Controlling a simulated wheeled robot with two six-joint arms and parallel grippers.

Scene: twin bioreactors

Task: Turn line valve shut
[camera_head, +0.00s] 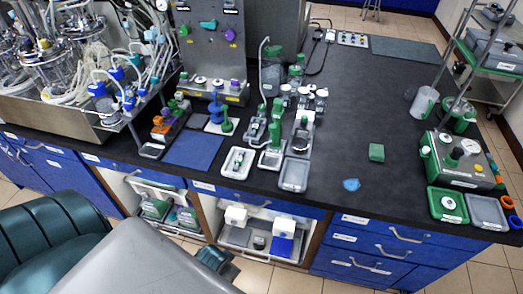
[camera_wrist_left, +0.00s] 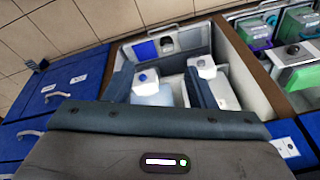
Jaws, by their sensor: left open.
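A grey upright panel (camera_head: 213,58) stands at the back left of the bench. It carries small handles: a green one (camera_head: 184,30), a teal one (camera_head: 208,24) and a purple one (camera_head: 230,35). Blue fittings (camera_head: 126,99) sit on clear tubing to the left of the panel. I cannot tell which of these is the line valve. My left gripper (camera_head: 222,261) is low in front of the cabinets, well below the panel and apart from it. In the left wrist view its two dark fingers (camera_wrist_left: 160,78) stand apart with nothing held between them. My right gripper is not in view.
Glass vessels (camera_head: 52,62) with tubing stand at the far left. A blue mat (camera_head: 194,149), white tray (camera_head: 238,162) and grey tray (camera_head: 294,174) lie along the bench front. An open cabinet bay (camera_head: 208,210) is near my left gripper.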

